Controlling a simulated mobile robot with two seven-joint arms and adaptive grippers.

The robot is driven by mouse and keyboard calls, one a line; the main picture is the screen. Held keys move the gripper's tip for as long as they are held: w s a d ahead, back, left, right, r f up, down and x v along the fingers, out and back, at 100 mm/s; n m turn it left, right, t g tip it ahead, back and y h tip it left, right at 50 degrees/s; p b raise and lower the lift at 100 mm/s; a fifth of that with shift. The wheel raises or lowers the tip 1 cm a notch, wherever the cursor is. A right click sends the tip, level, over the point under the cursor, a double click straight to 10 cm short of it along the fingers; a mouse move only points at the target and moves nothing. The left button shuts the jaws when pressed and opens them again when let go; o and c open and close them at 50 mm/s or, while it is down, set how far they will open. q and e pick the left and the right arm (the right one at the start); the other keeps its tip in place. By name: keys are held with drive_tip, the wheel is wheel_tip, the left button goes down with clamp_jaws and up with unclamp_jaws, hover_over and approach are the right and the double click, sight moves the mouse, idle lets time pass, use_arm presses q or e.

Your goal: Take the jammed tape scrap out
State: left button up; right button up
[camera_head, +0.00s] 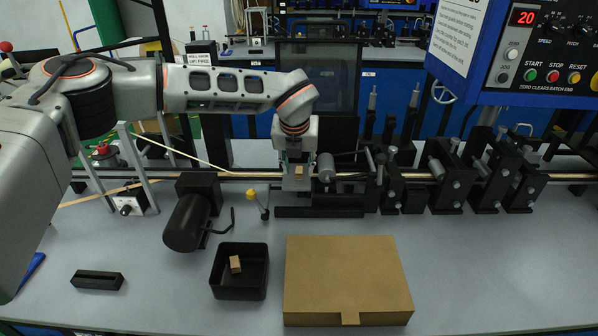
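My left gripper (297,178) points down over the tape line, just left of a grey roller (325,167). A small tan piece (299,171), perhaps the tape scrap, shows between its fingers. I cannot tell whether the fingers press on this piece or only stand around it. The tan tape (225,171) runs in from the left to this spot. Another small tan piece (235,264) lies in the open black bin (240,292) on the table. My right gripper is not in view.
A closed cardboard box (347,275) lies right of the bin. A black motor (188,222) and a small yellow-knobbed lever (251,193) stand left of the gripper. Black roller stations (447,180) line the right. A control box (540,50) hangs upper right, its display reading 20. The front-right table is clear.

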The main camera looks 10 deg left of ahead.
use_arm(q)
drive_tip(key=shift+x, duration=1)
drive_tip(key=c, duration=0.7)
drive_tip(key=shift+c, duration=0.2)
drive_tip(key=shift+r, duration=0.1)
